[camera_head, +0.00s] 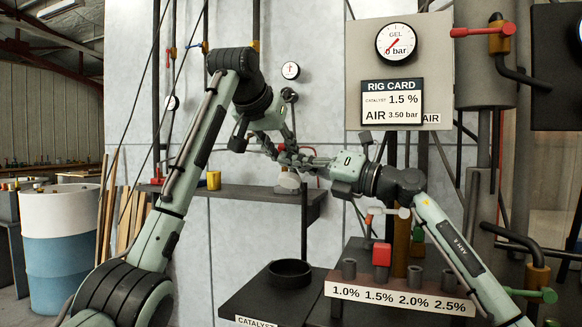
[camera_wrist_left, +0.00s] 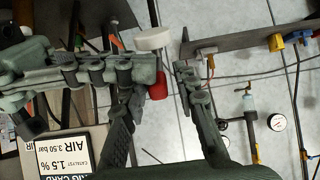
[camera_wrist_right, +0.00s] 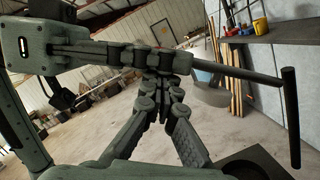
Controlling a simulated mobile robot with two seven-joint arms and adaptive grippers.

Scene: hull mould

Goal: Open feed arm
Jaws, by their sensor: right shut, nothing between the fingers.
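My left gripper (camera_head: 285,150) reaches down from the upper left, and its fingers look spread in the left wrist view (camera_wrist_left: 160,95). My right gripper (camera_head: 310,160) comes in from the right, its shut fingertips meeting in the right wrist view (camera_wrist_right: 165,85). The two grippers cross closely in front of the wall. A dark horizontal bar with an upright rod (camera_wrist_right: 290,120) extends past the fingers in the right wrist view; it may be the feed arm, but the grippers hide part of it. A red piece (camera_wrist_left: 157,85) and a white disc (camera_wrist_left: 152,38) show near the left fingers.
A shelf (camera_head: 235,192) with a yellow cup (camera_head: 213,180) stands behind the grippers.

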